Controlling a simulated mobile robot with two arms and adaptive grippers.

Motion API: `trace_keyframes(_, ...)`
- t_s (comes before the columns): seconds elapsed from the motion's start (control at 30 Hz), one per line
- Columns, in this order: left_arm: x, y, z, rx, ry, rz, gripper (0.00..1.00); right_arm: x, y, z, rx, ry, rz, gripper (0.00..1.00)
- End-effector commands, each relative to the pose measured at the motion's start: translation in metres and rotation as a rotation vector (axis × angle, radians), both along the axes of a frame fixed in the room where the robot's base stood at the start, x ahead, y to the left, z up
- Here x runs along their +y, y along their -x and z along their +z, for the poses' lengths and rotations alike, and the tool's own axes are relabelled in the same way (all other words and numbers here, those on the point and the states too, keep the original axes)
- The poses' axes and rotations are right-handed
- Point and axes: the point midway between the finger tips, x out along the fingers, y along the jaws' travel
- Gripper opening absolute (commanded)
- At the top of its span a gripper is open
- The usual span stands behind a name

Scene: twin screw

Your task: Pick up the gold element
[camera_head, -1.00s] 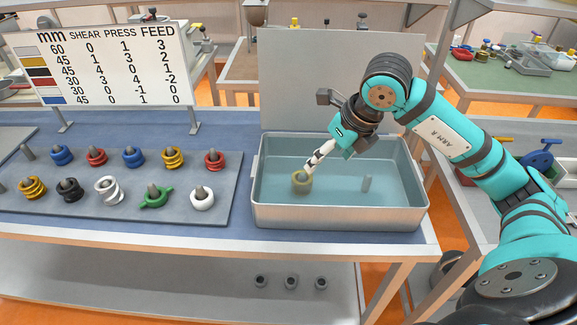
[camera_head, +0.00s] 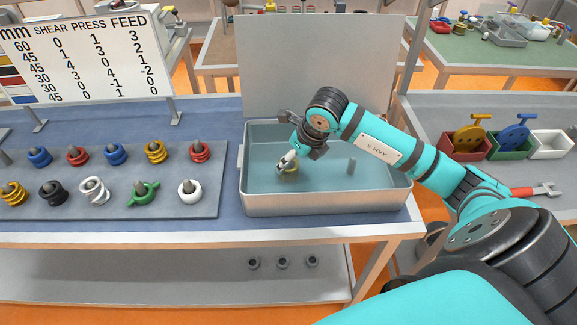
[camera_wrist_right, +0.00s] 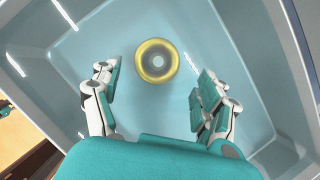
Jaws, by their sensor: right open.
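The gold element is a thick gold ring (camera_wrist_right: 143,62) around a pale round centre, seen from above on the floor of the basin. In the right wrist view my right gripper (camera_wrist_right: 156,82) is open. I cannot tell whether a finger touches the ring. My left gripper is not in view.
To the left, a grey board (camera_head: 120,211) carries several coloured rings on pegs. A sign (camera_head: 90,55) and a grey panel (camera_head: 315,70) stand behind.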

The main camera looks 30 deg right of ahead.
Motion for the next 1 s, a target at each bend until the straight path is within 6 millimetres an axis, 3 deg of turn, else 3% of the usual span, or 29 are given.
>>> trace_keyframes(0.17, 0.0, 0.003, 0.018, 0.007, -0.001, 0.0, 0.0, 0.007, -0.011, -0.019, 0.005, -0.004, -0.001, 0.77)
trace_keyframes(0.3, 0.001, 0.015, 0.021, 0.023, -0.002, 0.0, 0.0, 0.008, -0.018, -0.038, 0.004, -0.002, -0.001, 0.77)
trace_keyframes(0.6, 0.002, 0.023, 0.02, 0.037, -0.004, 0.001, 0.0, 0.008, -0.02, -0.044, 0.001, 0.0, 0.0, 0.77)
trace_keyframes(1.0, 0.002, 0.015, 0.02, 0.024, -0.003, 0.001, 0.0, 0.008, -0.02, -0.044, 0.001, -0.001, 0.0, 0.26)
